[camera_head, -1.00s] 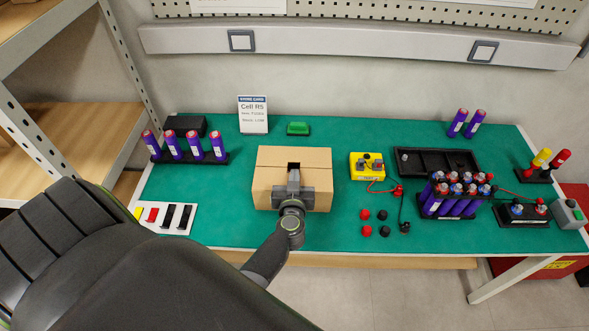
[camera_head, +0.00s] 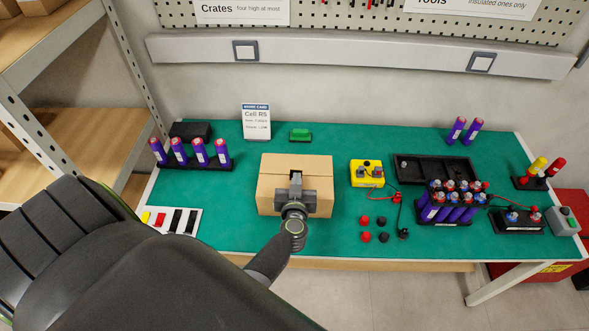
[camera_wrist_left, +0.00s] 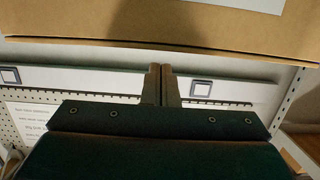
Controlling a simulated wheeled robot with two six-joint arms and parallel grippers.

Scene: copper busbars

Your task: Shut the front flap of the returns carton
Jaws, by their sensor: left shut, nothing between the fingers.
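The returns carton (camera_head: 275,168) is a brown cardboard box on the green bench, left of the middle in the head view. Its top looks covered by flaps lying about flat, with a crosswise seam. My left gripper (camera_head: 296,176) is over the middle of the carton and hides part of its top and front. Its fingers (camera_wrist_left: 161,83) are together and empty in the left wrist view. A cardboard face of the carton (camera_wrist_left: 110,22) fills the top of that view, close to the fingertips. I cannot tell whether they touch it. My right gripper is not in view.
Left of the carton are a rack of purple cells (camera_head: 190,155) and a white tray with coloured pieces (camera_head: 170,220).

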